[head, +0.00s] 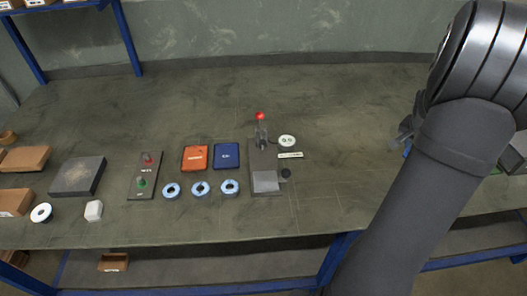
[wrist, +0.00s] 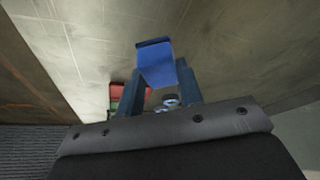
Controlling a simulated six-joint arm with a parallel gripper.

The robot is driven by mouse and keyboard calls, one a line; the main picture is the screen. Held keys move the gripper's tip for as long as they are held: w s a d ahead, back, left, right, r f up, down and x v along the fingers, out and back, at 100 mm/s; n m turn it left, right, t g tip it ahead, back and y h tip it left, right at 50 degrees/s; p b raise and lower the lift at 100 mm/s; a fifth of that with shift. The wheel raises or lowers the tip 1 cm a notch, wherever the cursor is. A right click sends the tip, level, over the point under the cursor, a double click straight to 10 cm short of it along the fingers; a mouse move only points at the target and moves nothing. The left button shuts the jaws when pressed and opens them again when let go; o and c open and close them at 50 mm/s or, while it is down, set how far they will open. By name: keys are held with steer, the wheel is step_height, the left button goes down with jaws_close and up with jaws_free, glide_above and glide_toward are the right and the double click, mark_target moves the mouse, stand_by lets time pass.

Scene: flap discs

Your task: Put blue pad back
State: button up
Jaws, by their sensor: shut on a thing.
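My gripper (head: 403,138) is at the right of the head view, above the bench and partly behind my own arm. In the wrist view its fingers (wrist: 161,75) are shut on a blue pad (wrist: 155,60), a flat piece that sticks out past the fingertips. Only a sliver of blue (head: 407,152) shows beside the gripper in the head view. A dark blue labelled square (head: 227,156) lies mid-bench, right of an orange labelled square (head: 195,158). I cannot tell whether the blue square is a holder or another pad.
Three light blue rings (head: 200,188) lie in front of the squares. A grey fixture (head: 266,182) with a red-knobbed lever (head: 260,117) stands to their right, near a white disc (head: 287,141). A plate with red and green buttons (head: 145,176) is left. The bench right of the fixture is clear.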

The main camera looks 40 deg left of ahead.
steer(key=s+a+r+n+y, duration=0.15)
steer(key=a+n, duration=0.25)
steer(key=a, duration=1.3)
steer(key=s+a+r+n, duration=0.1)
steer(key=s+a+n, duration=0.1)
steer(key=s+a, duration=0.3)
steer(key=s+a+r+n+y, duration=0.1)
steer(key=s+a, duration=0.3)
steer(key=a, duration=1)
steer(key=s+a+r+n+y, duration=0.1)
steer(key=s+a+n, duration=0.2)
steer(key=a, duration=0.6)
steer(key=shift+s+a+g, duration=0.15)
steer(key=shift+s+g, duration=0.15)
steer(key=shift+s, duration=1.05)
steer(key=s+a+n, duration=0.2)
steer(key=s+a, duration=0.5)
steer(key=s, duration=0.2)
steer(key=shift+y, duration=0.35)
steer(key=f, duration=0.6)
steer(key=shift+s+a, duration=0.1)
steer(key=shift+a, duration=0.15)
steer(key=shift+f, duration=2.05)
